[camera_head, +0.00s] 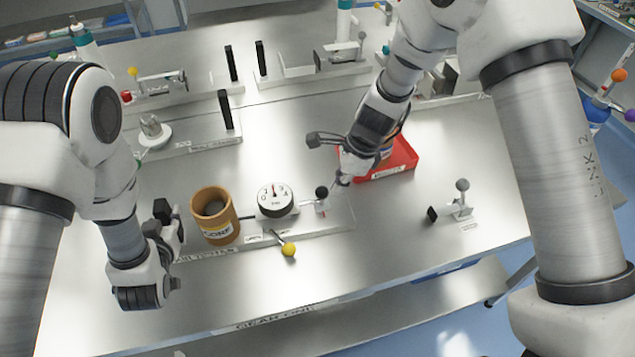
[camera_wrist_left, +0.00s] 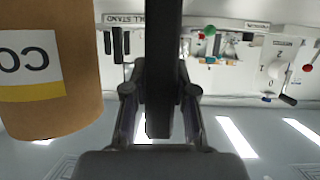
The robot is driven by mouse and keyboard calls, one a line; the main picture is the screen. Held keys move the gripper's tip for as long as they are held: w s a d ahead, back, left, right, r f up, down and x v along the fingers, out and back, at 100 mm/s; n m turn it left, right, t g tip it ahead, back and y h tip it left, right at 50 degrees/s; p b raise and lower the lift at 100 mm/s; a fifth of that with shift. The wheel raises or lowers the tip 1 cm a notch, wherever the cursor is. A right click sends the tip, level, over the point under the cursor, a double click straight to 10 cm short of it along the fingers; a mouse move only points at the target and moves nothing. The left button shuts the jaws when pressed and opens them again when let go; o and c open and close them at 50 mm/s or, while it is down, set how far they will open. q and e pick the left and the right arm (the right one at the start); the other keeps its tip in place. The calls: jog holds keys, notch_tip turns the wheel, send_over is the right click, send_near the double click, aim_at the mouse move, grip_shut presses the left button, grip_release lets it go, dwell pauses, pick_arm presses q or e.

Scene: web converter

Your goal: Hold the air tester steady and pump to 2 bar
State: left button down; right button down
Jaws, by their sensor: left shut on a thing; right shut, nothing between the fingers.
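The air tester's base (camera_head: 325,222) lies along the front of the bench. A brown cylinder labelled CORE (camera_head: 215,220) stands on its left part, beside a white round dial (camera_head: 275,198); its reading is too small to be sure of. A black ball knob (camera_head: 321,192) and a yellow-knobbed lever (camera_head: 288,249) sit right and in front of the dial. My left gripper (camera_head: 170,222) is shut on a black upright handle (camera_wrist_left: 163,50) left of the cylinder, which fills the left of the left wrist view (camera_wrist_left: 45,75). My right gripper (camera_head: 338,179) is shut and empty close to the black knob; contact is unclear.
A red tray (camera_head: 405,157) lies behind my right gripper, partly hidden. A small fixture with a grey ball lever (camera_head: 462,197) stands at right. More fixtures with black uprights (camera_head: 225,110) line the back. The front right bench is clear.

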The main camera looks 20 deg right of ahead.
pick_arm(q)
jog(key=shift+s+f, duration=0.2)
jog(key=shift+f, duration=0.15)
pick_arm(e)
jog(key=shift+w+a+f, duration=0.1)
jog(key=shift+a+f, duration=0.05)
jog(key=shift+a, duration=0.45)
jog(key=s+d+r, duration=0.2)
jog(key=d+r, duration=0.5)
jog(key=r, duration=0.3)
jog(key=shift+r, duration=0.3)
pick_arm(q)
jog(key=shift+w+r, duration=0.2)
jog(key=shift+r, duration=0.15)
pick_arm(e)
jog(key=shift+w+a+r, duration=0.1)
jog(key=shift+w, duration=0.05)
